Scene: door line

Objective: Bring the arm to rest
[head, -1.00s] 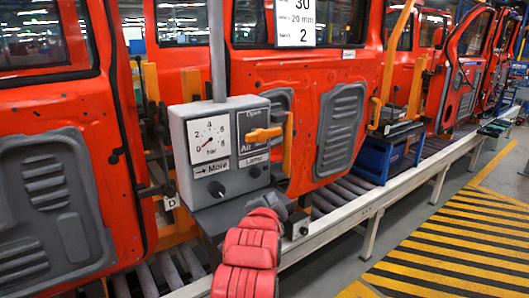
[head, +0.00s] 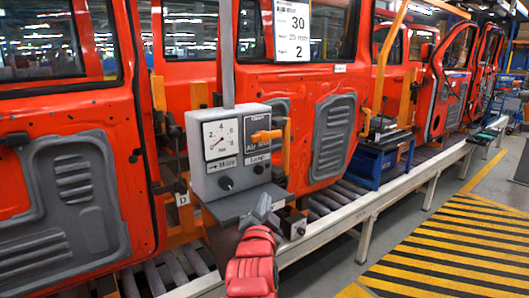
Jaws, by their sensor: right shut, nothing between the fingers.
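My right arm (head: 252,262) is red and comes in from the bottom middle. Its grey right gripper (head: 266,207) is shut and empty, in front of the lower edge of the grey control box (head: 226,186). It appears over the dark shelf below the box; I cannot tell whether it touches anything. The box has a pressure gauge (head: 222,138), an orange lever (head: 266,135), which sticks out sideways, and two black knobs. My left gripper is not in view.
Orange-red car doors (head: 70,195) hang in a line behind the box, along a roller conveyor with a pale rail (head: 350,215). A small dark block (head: 292,222) sits beside the gripper. Yellow-black striped floor (head: 450,250) lies clear at right.

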